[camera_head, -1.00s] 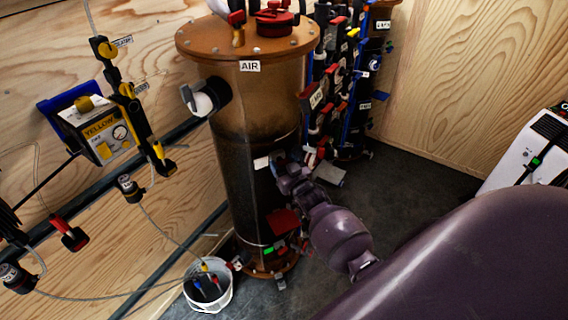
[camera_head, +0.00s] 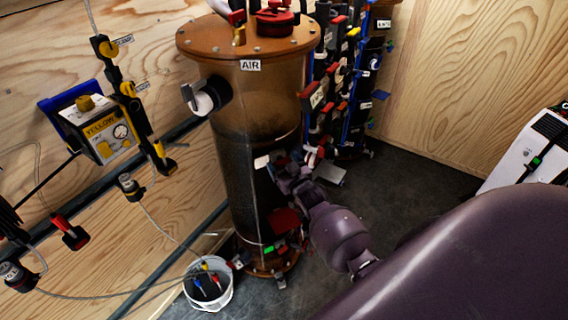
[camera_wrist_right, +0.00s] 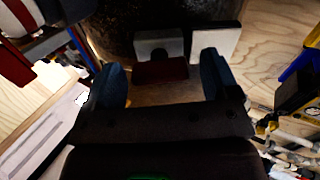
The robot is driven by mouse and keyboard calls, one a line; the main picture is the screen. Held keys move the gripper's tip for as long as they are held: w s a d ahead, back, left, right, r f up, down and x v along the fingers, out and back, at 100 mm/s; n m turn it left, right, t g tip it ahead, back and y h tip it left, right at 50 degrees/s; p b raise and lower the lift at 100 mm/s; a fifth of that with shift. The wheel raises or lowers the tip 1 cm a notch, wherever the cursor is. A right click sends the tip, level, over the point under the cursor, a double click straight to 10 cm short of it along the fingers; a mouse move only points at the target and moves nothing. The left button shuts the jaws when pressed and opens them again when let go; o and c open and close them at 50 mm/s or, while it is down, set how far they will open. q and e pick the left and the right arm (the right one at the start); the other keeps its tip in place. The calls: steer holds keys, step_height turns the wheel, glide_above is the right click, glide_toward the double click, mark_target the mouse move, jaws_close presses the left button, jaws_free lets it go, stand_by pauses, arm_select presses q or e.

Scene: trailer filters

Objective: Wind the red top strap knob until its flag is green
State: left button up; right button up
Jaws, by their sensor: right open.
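The tall brown filter column labelled AIR (camera_head: 245,110) stands in the middle of the head view. My right gripper (camera_head: 281,169) is at its right side, about halfway up, beside a small white plate (camera_head: 262,161). In the right wrist view its two blue fingers are apart and empty. A dark red block (camera_wrist_right: 160,73), apparently the top strap knob, shows between and just beyond the fingertips, under a grey bracket (camera_wrist_right: 160,44). The white plate also shows in the wrist view (camera_wrist_right: 236,43). I see no green on it. Contact with the knob cannot be told. My left gripper is out of view.
Lower on the column are another red part (camera_head: 284,221) and a small green flag (camera_head: 268,248). A white bucket (camera_head: 208,289) stands at its foot. A rack of red and blue valves (camera_head: 340,85) is close behind. A white appliance (camera_head: 525,150) stands at right.

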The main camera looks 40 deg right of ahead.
steer(key=shift+s, duration=0.1)
steer(key=s+a, duration=0.1)
steer(key=s, duration=0.9)
steer(key=shift+s+a+p, duration=0.2)
steer(key=shift+s+p, duration=0.05)
steer(key=shift+p, duration=0.05)
